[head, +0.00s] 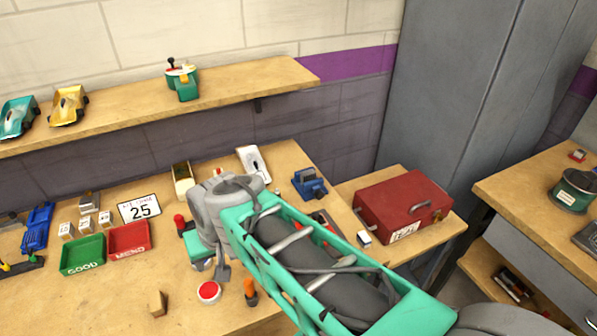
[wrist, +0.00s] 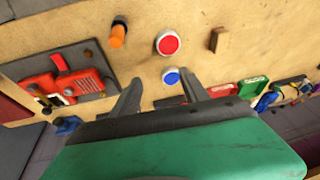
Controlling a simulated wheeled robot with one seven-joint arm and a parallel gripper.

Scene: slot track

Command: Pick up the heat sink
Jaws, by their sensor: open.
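I cannot single out the heat sink with certainty. A small silver-grey block (head: 364,239) at the table's right edge, beside the red toolbox, may be it; it is too small to make out fins. My gripper (head: 212,267) is above the middle of the table, partly hidden by my own arm in the head view. In the wrist view my gripper (wrist: 160,88) has its two dark fingers spread, with nothing held between them. A blue button (wrist: 171,76) shows on the table beyond the gap.
Near my gripper are a red button (head: 208,291), an orange-handled tool (head: 250,292) and a wooden block (head: 157,303). Green (head: 83,255) and red (head: 130,240) trays stand left. The red toolbox (head: 400,207) stands right. The front left table is mostly clear.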

